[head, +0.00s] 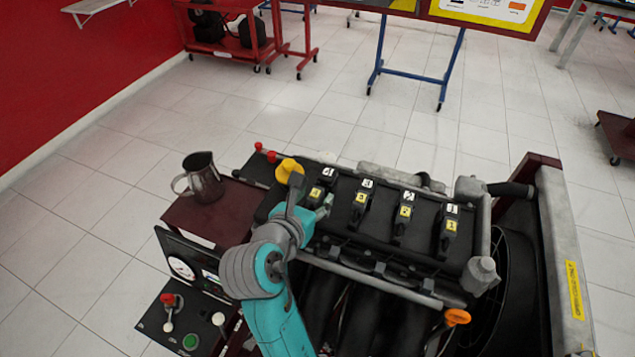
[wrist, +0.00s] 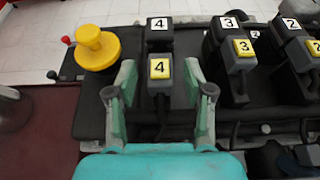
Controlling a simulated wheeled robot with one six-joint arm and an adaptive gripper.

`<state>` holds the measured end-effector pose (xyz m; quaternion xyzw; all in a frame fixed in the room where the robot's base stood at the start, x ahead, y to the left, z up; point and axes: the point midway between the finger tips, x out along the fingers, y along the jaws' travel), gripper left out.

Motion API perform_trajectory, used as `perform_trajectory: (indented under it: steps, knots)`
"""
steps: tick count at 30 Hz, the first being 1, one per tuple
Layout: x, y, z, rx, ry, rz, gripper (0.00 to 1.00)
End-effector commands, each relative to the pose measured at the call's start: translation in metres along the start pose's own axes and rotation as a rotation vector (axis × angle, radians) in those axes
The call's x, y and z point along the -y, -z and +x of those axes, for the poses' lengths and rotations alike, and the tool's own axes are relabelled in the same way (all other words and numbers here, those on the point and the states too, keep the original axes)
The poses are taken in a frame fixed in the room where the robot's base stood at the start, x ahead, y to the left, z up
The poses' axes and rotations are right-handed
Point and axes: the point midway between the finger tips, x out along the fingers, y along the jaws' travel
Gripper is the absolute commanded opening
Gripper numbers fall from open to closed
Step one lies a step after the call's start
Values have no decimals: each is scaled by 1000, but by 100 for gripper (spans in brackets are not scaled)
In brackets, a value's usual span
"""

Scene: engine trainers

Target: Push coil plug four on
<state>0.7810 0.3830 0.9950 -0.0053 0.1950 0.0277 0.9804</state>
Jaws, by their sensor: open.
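Coil plug four (wrist: 160,72), a dark grey block with a yellow "4" label, sits just in front of coil four (wrist: 158,40), which has a white "4" label. A narrow dark strip shows between them; I cannot tell whether they touch. In the head view plug four (head: 316,193) is at the left end of the engine top. My gripper (wrist: 160,78) is open, with one finger on each side of the plug. Gaps show between fingers and plug. In the head view the gripper (head: 314,212) is partly hidden by my arm.
A yellow cap (wrist: 95,48) stands close left of the gripper. Plug three (wrist: 240,60) is to the right, with plugs two (head: 404,213) and one (head: 450,226) beyond. A metal jug (head: 203,180) stands on a dark red shelf at left.

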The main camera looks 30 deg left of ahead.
Motion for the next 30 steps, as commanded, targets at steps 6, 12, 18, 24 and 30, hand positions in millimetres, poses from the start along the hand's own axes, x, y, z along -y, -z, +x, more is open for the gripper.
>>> perform_trajectory:
  steps: [6, 12, 18, 24, 30]
  knots:
    - [1, 3, -1, 0, -1, -1, 52]
    - [1, 3, -1, 0, -1, -1, 50]
    - [1, 3, -1, 0, -1, -1, 0]
    - [1, 2, -1, 0, -1, -1, 0]
    - [2, -6, 19, 0, 2, 0, 0]
